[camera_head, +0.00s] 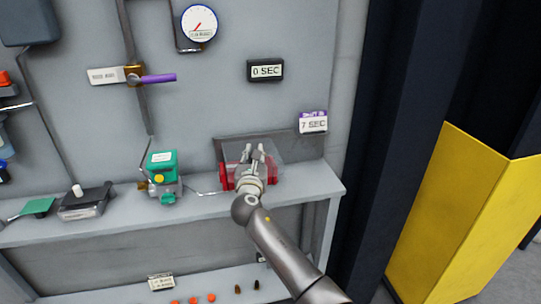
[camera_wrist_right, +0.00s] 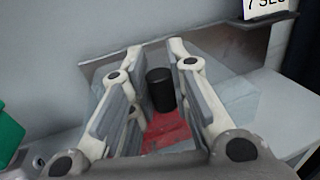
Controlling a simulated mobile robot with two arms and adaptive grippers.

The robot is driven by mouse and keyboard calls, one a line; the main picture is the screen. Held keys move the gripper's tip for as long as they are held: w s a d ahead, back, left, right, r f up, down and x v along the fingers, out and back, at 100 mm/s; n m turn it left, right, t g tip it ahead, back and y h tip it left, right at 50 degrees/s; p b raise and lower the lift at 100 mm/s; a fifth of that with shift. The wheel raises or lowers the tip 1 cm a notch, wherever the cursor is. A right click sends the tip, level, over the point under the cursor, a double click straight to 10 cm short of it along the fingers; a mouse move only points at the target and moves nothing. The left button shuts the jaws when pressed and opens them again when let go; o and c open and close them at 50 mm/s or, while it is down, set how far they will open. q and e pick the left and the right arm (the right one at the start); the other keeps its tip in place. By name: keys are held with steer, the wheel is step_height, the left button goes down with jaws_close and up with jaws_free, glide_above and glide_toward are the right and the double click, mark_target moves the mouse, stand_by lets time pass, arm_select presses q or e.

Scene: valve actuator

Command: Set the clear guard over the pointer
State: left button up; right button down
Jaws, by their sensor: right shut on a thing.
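The clear guard (camera_head: 272,152) is a see-through box at the right part of the shelf, with red parts (camera_head: 225,176) showing at its lower sides. It also shows in the right wrist view (camera_wrist_right: 235,98), around a red surface. My right gripper (camera_head: 255,152) is over the guard, its fingers on either side of an upright black knob (camera_wrist_right: 160,90). It is shut on the guard, apparently by this knob; the exact contact is hard to see. A green-topped actuator (camera_head: 162,162) with a yellow part stands left of it; I cannot make out its pointer. My left gripper is out of view.
The grey shelf (camera_head: 210,207) has clear room between actuator and guard, apart from a thin tube. A dark box (camera_head: 85,203) sits farther left. Timer signs (camera_head: 265,70) and a gauge (camera_head: 199,23) hang on the wall. A dark post and a yellow panel (camera_head: 460,210) stand right.

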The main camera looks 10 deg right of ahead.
steer(key=shift+a, duration=0.75)
steer(key=c, duration=1.3)
jaws_free()
steer(key=shift+a, duration=0.15)
steer(key=shift+c, duration=0.2)
steer(key=shift+s, duration=0.15)
steer(key=v, duration=1.1)
steer(key=shift+s, duration=0.4)
